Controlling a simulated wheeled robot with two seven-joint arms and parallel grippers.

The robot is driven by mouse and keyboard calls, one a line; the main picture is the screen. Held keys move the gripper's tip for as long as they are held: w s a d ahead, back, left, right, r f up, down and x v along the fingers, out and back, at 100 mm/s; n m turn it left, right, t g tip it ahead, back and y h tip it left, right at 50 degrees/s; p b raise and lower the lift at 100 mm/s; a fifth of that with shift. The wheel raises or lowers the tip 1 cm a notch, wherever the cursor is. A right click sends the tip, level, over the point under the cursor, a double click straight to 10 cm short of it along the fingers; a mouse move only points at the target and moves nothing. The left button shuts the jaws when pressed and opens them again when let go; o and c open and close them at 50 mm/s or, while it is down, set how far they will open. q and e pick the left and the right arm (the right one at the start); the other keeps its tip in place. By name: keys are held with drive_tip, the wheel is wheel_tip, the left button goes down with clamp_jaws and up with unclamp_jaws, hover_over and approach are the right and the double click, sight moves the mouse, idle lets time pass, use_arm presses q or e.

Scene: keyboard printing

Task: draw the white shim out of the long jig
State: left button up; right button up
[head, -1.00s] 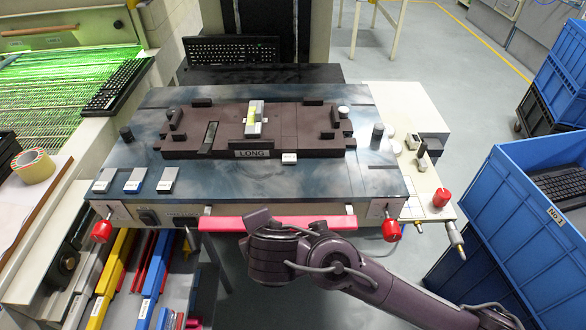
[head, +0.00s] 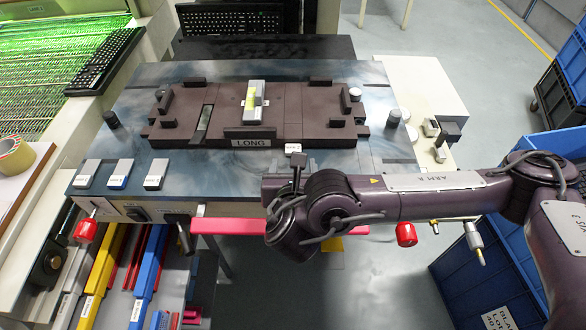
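The long jig (head: 220,137) is a dark brown fixture with a LONG label on its front, lying on the blue-grey table. A pale upright piece with a yellow patch (head: 256,98) stands near its middle; I cannot tell for sure whether it is the white shim. A small white block (head: 293,148) lies at the jig's front edge. My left gripper is not in view.
Two white blocks and a blue block (head: 120,174) lie at the table's front left. A pink bar (head: 230,226) runs along the front edge. A blue crate (head: 462,270) stands at the right.

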drive_tip(key=x, duration=0.4)
drive_tip(key=shift+w+f+b, duration=0.1)
drive_tip(key=shift+w+b, duration=0.05)
drive_tip(key=shift+b, duration=0.2)
drive_tip(key=shift+w+f, duration=0.2)
drive_tip(key=shift+w, duration=0.3)
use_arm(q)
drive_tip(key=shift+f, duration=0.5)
use_arm(e)
drive_tip(key=shift+w, duration=0.1)
drive_tip(key=shift+c, duration=0.5)
clamp_jaws()
